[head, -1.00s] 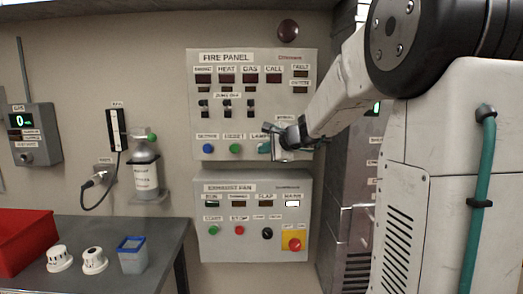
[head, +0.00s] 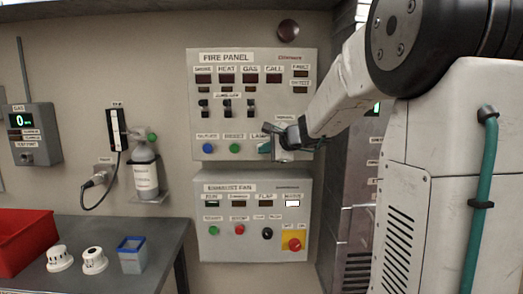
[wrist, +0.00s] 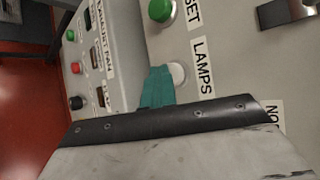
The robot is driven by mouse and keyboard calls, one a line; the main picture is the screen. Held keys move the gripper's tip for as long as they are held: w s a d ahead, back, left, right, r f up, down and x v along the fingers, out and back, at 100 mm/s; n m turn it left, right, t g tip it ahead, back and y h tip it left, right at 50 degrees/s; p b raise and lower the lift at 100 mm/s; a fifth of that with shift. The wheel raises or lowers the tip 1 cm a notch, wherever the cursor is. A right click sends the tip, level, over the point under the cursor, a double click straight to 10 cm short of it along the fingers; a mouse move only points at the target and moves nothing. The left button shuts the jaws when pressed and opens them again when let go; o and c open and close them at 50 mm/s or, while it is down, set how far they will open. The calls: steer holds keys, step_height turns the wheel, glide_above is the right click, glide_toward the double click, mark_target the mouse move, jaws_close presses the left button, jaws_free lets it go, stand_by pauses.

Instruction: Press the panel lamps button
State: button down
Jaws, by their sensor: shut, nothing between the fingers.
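The fire panel (head: 215,110) is a pale box on the wall. In the wrist view its white button (wrist: 178,73) sits beside the LAMPS label (wrist: 203,68). My gripper (wrist: 158,86) is shut and empty, its teal fingertips beside the white button and overlapping its edge in the picture. I cannot tell whether they touch it. In the head view my gripper (head: 266,147) is at the panel's lower right and hides the white button and part of the LAMPS label.
The green RESET button (wrist: 161,10) is close to the white one. A blue button (head: 208,148) is further left. The exhaust fan box (head: 215,246) with several buttons hangs just below. A grey bench (head: 165,243) stands at the left.

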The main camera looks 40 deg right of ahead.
steer(key=shift+s+a, duration=0.4)
steer(key=shift+s, duration=0.2)
steer(key=s+a, duration=0.1)
steer(key=s, duration=0.1)
steer(key=s+a, duration=0.1)
steer(key=s, duration=0.1)
steer(key=shift+a, duration=0.4)
stand_by(0.6)
